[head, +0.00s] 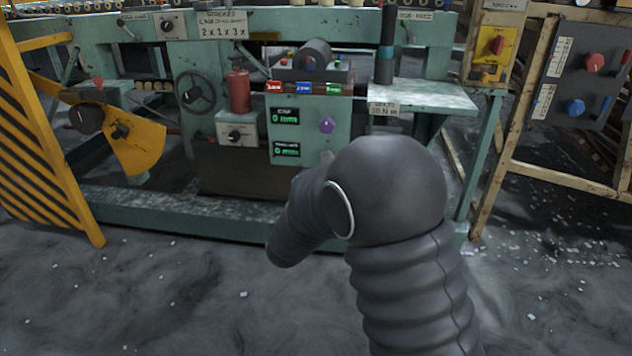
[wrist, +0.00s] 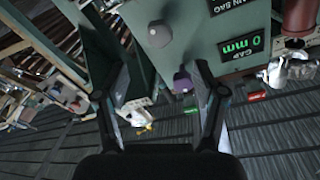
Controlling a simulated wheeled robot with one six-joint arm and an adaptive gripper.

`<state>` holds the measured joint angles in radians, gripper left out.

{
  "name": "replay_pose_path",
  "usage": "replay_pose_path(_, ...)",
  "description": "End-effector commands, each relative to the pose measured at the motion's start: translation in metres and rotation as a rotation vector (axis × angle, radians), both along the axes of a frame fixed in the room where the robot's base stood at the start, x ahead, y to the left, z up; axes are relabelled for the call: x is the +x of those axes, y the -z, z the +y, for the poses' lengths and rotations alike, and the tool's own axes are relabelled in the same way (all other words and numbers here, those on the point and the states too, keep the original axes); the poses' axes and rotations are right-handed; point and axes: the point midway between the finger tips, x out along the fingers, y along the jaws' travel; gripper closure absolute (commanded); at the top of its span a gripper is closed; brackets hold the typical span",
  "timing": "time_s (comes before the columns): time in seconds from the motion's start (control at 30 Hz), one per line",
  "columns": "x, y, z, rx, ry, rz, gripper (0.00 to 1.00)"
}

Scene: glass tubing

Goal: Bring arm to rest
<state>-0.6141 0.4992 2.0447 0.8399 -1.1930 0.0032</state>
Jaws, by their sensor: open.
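My gripper (wrist: 160,78) shows in the wrist view with its two dark fingers well apart and nothing between them. In the head view my dark ribbed arm rises from the bottom, bends at a rounded elbow and reaches down to the left in front of the green machine (head: 180,215). The gripper itself cannot be made out there. Beyond the fingers in the wrist view is a tilted green panel (wrist: 185,55) with a grey knob (wrist: 160,33), a purple knob (wrist: 182,82) and a green "0 mm" display (wrist: 243,46).
A yellow-black striped guard (head: 35,140) stands at the left, and a rusty frame with a switch panel (head: 585,75) at the right. A red cylinder (head: 238,91) and handwheel (head: 195,91) sit on the machine. Open floor (head: 190,300) with small debris lies in front.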

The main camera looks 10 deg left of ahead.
Motion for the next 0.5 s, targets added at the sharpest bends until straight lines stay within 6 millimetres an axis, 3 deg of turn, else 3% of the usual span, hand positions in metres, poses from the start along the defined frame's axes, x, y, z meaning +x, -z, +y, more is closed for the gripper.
replay_pose_path(0.17, 0.001, 0.005, 0.002, 0.003, -0.011, 0.024, 0.3)
replay_pose_path(0.27, 0.002, 0.022, 0.013, 0.006, -0.058, 0.099, 0.3)
replay_pose_path(0.37, -0.004, 0.054, 0.031, -0.007, -0.153, 0.233, 0.3)
replay_pose_path(0.5, -0.03, 0.104, 0.057, -0.048, -0.312, 0.462, 0.3)
